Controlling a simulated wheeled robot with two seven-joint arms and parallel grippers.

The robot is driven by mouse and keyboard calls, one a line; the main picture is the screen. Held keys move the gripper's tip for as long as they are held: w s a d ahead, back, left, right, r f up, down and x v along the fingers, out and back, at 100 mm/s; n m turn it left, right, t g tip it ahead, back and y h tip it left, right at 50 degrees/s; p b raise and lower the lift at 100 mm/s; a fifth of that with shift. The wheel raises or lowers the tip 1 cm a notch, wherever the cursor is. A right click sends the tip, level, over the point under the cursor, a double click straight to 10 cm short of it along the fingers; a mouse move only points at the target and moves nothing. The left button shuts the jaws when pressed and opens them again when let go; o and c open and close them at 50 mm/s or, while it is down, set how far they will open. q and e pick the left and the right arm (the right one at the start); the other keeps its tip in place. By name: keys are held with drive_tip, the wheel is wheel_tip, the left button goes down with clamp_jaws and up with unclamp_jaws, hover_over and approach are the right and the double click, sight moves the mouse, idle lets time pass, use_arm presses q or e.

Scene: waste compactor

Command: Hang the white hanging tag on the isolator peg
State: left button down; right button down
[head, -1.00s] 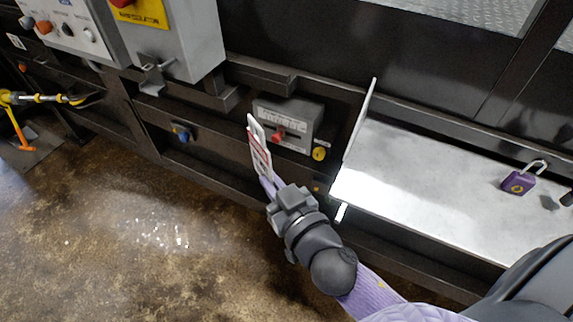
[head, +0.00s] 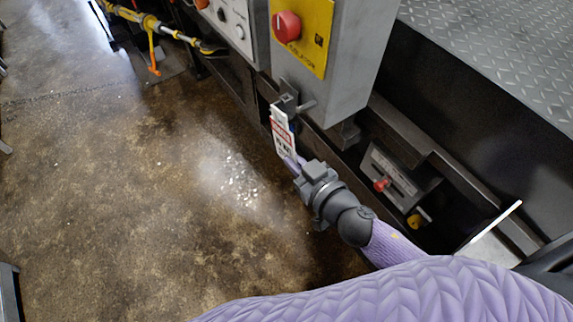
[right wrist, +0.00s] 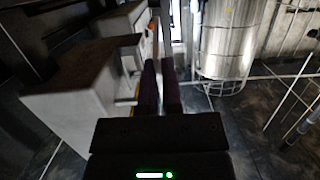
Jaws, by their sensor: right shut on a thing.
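The white hanging tag (head: 281,132) with red and black print is upright in my right gripper (head: 291,160), which is shut on its lower end. In the right wrist view the two dark purple fingers (right wrist: 160,75) are close together, and the tag is hard to make out. The isolator is a grey box (head: 340,75) with a yellow panel and a red knob (head: 286,26). The isolator peg (head: 305,106) is on a metal bracket under the box. The tag's top is just below the bracket in the head view; I cannot tell whether they touch. My left gripper is not in view.
A small grey box (head: 395,180) with a red knob is on the frame to the right, with a yellow knob (head: 416,220) near it. The floor (head: 120,200) on the left is open.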

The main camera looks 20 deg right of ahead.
drive_tip(key=shift+w+d+f+b, duration=0.2)
drive_tip(key=shift+w+d+b, duration=0.1)
drive_tip(key=shift+d, duration=0.6)
drive_tip(key=shift+w+d+f+b, duration=0.15)
drive_tip(key=shift+w+d+b, duration=0.15)
drive_tip(key=shift+d, duration=0.6)
drive_tip(key=shift+w+d+f+b, duration=0.25)
drive_tip(key=shift+w+d, duration=0.1)
drive_tip(key=shift+d, duration=0.55)
drive_tip(key=c, duration=0.7)
unclamp_jaws()
drive_tip(key=v, duration=1)
drive_tip(key=shift+a, duration=0.1)
